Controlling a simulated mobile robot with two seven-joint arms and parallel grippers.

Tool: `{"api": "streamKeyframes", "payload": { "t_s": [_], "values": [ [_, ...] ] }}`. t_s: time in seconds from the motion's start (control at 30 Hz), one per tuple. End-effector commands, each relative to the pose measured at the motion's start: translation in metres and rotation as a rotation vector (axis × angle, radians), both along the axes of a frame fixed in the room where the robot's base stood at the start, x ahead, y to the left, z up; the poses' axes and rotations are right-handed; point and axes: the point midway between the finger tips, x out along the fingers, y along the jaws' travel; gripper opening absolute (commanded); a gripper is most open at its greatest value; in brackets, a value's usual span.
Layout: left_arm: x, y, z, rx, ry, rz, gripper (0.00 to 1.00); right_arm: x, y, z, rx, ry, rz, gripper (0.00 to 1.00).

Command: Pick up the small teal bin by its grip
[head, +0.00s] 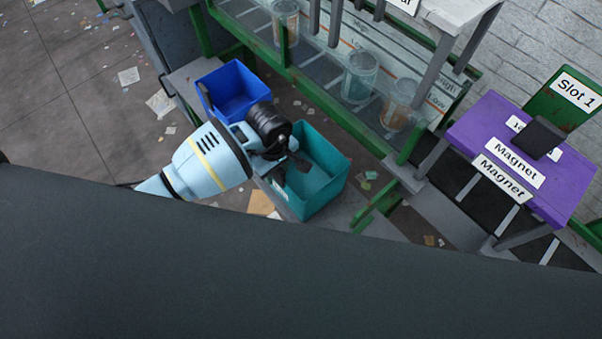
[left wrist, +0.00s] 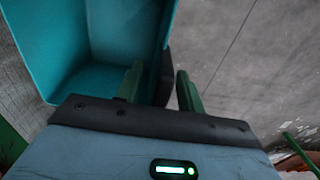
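The small teal bin (head: 327,172) stands open-topped near the middle of the head view, beside a blue bin. My left gripper (head: 287,168) is over its left rim and hides part of that side. In the left wrist view, the teal bin (left wrist: 45,45) fills the upper left. A dark piece on its wall, seemingly the grip, shows between and behind the fingers. The left gripper's two green fingers (left wrist: 158,90) are apart, one on the bin's inner side and one outside. Whether either touches the grip is unclear. My right gripper is not in view.
The blue bin (head: 230,88) stands just behind and left. A green rail (head: 335,108) runs behind the bins, with clear jars (head: 359,77) beyond it. A purple box labelled "Magnet" (head: 505,135) is at the right. Scraps litter the floor.

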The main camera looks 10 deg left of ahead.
Motion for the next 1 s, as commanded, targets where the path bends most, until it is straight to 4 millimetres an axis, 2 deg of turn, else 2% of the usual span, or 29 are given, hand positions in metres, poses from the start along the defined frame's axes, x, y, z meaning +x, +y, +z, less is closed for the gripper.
{"api": "streamKeyframes", "payload": {
  "t_s": [0.13,0.4,0.7,1.0],
  "values": [
    [0.0004,0.0000,-0.0153,-0.001,0.001,0.002,0.38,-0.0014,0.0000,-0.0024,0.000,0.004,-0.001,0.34],
    [0.0009,0.0005,-0.0172,0.001,-0.002,0.000,0.38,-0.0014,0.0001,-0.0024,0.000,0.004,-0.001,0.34],
    [0.0009,0.0007,-0.0171,0.001,-0.002,0.001,0.00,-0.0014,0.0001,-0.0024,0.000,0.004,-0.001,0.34],
    [0.0013,0.0005,-0.0167,0.000,-0.003,0.001,0.00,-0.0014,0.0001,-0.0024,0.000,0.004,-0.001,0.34]
  ]
}}
